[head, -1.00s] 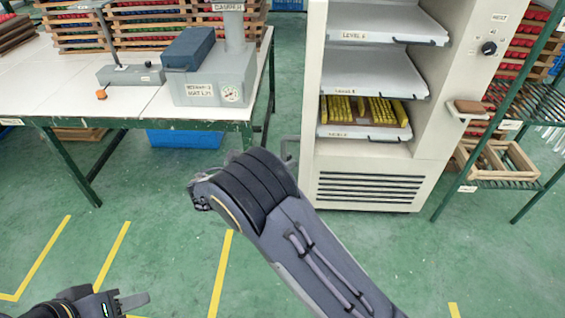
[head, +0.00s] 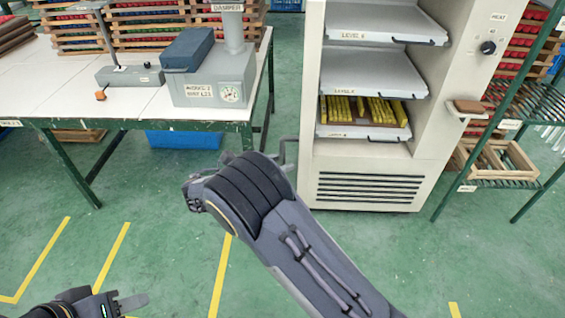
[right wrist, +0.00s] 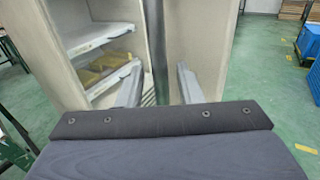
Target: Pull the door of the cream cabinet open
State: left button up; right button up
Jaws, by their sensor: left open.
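The cream cabinet (head: 430,130) stands at the right of the head view with its shelf side uncovered. In the right wrist view, a cream panel (right wrist: 205,45), apparently the door, is right of the shelves. My right gripper (right wrist: 158,88) has its two fingers apart near the panel's dark edge; nothing is clearly held. My left gripper (head: 128,305) is open and empty at the bottom left, far from the cabinet.
A worktable (head: 120,100) with a grey press stands at the left, with a blue bin (head: 185,139) beneath. A green rack (head: 500,150) stands close to the cabinet's right. Yellow pieces (head: 365,110) lie on a low shelf. Green floor in front is clear.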

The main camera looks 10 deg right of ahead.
jog(key=v, duration=0.6)
jog(key=shift+a+b, duration=0.35)
jog(key=shift+b, duration=0.05)
jog(key=shift+s, duration=0.1)
